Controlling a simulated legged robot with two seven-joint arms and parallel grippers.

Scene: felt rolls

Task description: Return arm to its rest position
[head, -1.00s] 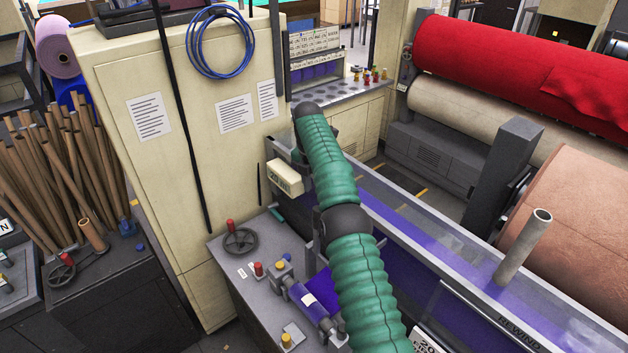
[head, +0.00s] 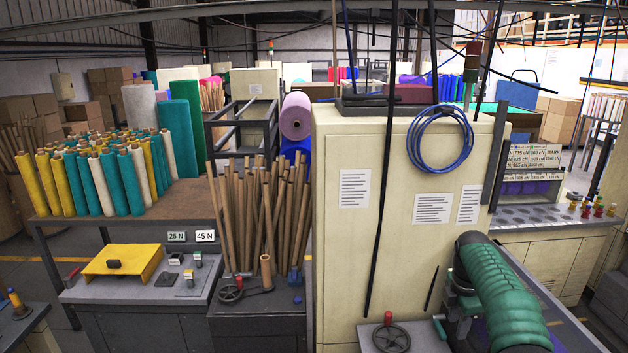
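My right arm, in a ribbed green sleeve with dark joints, rises at the lower right of the head view, over the machine with the handwheel. Its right gripper (head: 442,326) shows only as a small dark and teal part beside and below the sleeve, next to the cream cabinet's lower right edge. Its fingers are too small and too hidden to tell whether they are open or shut. I see nothing clearly held. My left gripper and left arm are not in view.
A tall cream cabinet (head: 343,255) with a coiled blue cable (head: 440,165) stands just left of my arm. A handwheel (head: 391,338) lies at its foot. Brown tubes (head: 240,215) stand in a bin, and several felt rolls (head: 100,180) stand on a table at left.

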